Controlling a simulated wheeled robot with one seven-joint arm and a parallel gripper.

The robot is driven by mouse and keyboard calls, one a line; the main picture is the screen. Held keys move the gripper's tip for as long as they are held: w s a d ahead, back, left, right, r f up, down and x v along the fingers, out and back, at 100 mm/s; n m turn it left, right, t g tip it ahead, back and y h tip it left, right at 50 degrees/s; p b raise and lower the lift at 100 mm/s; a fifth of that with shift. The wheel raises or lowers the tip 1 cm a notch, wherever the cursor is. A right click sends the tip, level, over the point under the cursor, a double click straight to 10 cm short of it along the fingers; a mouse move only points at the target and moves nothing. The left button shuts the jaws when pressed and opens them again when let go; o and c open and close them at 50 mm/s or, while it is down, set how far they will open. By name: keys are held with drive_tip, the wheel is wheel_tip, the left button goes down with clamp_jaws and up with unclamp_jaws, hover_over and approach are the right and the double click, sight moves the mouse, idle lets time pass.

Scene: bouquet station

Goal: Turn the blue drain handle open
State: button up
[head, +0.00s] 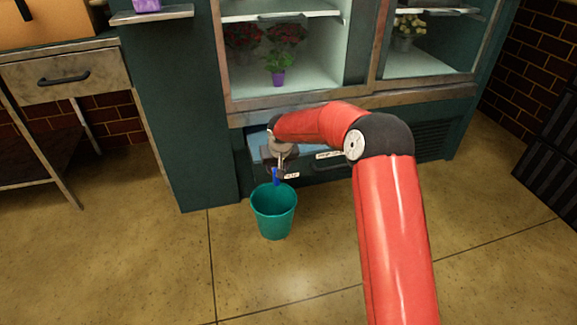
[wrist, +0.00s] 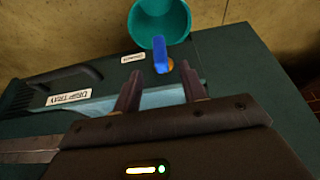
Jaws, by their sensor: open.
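The blue drain handle (wrist: 160,55) is a small blue lever on a brass-coloured fitting, low on the front of the dark green cabinet. In the head view the handle (head: 276,177) shows just above the teal bucket's rim. My gripper (wrist: 160,78) is open and empty, with its two fingers pointing toward the handle. The handle lies a little beyond the fingertips, apart from them as far as I can tell. In the head view my gripper (head: 281,170) is small and partly merges with the handle.
A teal bucket (head: 274,213) stands on the floor below the handle. A drawer front labelled drip tray (wrist: 68,98) with a dark pull is beside it. The glass-fronted flower case (head: 300,92) rises above. The tiled floor is clear around the bucket.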

sight(276, 185)
drive_tip(key=x, duration=0.8)
drive_tip(key=shift+w+f, duration=0.2)
drive_tip(key=shift+w, duration=0.1)
drive_tip(key=shift+c, duration=0.3)
drive_tip(key=shift+a, duration=0.1)
clamp_jaws()
